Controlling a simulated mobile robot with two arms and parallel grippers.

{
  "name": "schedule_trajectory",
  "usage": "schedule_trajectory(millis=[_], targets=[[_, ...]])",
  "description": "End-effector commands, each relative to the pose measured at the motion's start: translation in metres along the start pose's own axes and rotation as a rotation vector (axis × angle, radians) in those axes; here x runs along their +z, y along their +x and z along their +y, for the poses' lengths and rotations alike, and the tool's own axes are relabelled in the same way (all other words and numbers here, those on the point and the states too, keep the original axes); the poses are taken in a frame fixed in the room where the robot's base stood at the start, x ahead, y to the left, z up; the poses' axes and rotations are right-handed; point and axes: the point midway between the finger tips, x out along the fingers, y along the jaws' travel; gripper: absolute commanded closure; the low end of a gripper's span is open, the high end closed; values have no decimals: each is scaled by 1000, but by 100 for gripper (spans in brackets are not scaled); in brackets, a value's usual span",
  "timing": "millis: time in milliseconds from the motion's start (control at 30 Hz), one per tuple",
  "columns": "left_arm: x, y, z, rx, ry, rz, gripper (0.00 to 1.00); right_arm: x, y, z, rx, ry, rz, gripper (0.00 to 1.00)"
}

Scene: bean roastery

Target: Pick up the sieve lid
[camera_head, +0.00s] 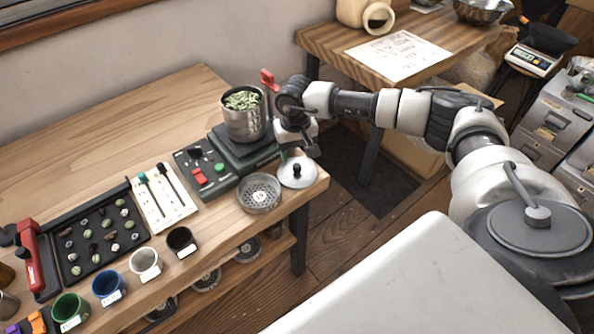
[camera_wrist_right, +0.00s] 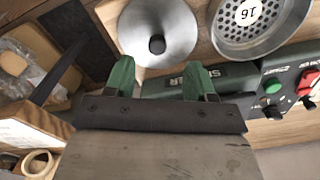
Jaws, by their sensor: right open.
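The sieve lid (camera_head: 298,174) is a shiny round metal disc with a black knob, lying at the right front corner of the wooden bench. The lid (camera_wrist_right: 176,22) fills the upper middle of the right wrist view, its knob near its centre. My right gripper (camera_head: 296,150) is just behind and above the lid. In the wrist view its two green fingertips (camera_wrist_right: 161,80) are wide apart, with nothing between them, pointing toward the lid. The knob is beyond the fingertips, apart from them. My left gripper is not in view.
A perforated sieve (camera_head: 259,194) marked 16 sits left of the lid. Behind is a scale (camera_head: 232,153) bearing a metal pot (camera_head: 246,122) of green beans. A control box (camera_head: 203,168) stands left. The bench edge is close to the lid.

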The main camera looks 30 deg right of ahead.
Motion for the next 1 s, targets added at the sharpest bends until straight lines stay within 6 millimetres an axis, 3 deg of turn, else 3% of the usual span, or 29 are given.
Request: schedule_trajectory(millis=[400,700,1000], targets=[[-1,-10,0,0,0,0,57,-1,49,4,-1,2,-2,45],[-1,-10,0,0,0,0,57,-1,55,4,-3,1,0,45],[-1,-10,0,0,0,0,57,-1,55,4,-3,2,0,90]])
